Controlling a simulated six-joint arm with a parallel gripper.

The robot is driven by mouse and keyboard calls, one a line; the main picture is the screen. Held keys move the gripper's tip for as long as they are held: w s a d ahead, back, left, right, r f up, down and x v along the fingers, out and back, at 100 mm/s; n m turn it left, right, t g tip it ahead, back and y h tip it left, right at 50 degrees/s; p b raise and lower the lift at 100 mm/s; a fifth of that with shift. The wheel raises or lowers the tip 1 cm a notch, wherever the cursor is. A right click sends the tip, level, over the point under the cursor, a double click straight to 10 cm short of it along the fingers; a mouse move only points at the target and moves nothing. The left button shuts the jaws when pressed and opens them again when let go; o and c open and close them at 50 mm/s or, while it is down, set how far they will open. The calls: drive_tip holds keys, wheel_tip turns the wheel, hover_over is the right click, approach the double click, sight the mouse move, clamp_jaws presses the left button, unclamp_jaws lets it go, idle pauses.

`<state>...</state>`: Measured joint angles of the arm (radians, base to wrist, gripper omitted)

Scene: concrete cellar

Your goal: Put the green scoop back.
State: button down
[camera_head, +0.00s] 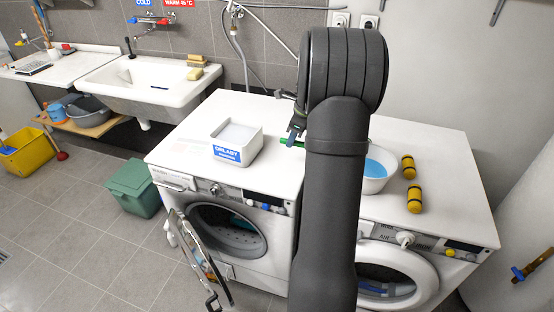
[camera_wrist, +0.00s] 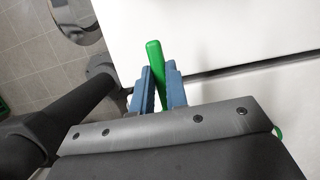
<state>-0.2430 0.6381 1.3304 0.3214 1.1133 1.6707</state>
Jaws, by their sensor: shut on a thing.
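The green scoop (camera_wrist: 154,58) is between the two blue fingers of my gripper (camera_wrist: 159,80) in the wrist view, its handle end sticking out past the fingertips. A bit of green also shows at the right edge of my gripper's body. In the head view my gripper (camera_head: 296,128) is above the washing machine tops, with a small green part of the scoop (camera_head: 286,141) visible; my arm hides the rest. An open white box (camera_head: 226,154) with a blue label and white contents stands left of my gripper, apart from it.
A white bowl (camera_head: 384,184) with blue liquid stands right of my arm, beside two yellow-and-black cylinders (camera_head: 408,166), (camera_head: 414,199). The left washer's door (camera_head: 196,250) hangs open. A sink (camera_head: 150,85) is at the back left, a green bin (camera_head: 134,188) on the floor. The top behind the box is clear.

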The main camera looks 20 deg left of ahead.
drive_tip(key=a+f, duration=0.1)
drive_tip(key=a, duration=0.2)
drive_tip(key=a+f, duration=0.2)
drive_tip(key=a, duration=0.1)
drive_tip(key=w+a+f, duration=0.1)
drive_tip(key=a+f, duration=0.1)
drive_tip(key=shift+a+f, duration=0.15)
drive_tip(key=shift+a, duration=0.25)
drive_tip(key=shift+f, duration=2)
drive_tip(key=shift+f, duration=0.1)
drive_tip(key=c, duration=1.4)
unclamp_jaws()
drive_tip(key=shift+c, duration=0.2)
drive_tip(key=v, duration=1.2)
drive_tip(key=shift+s, duration=0.1)
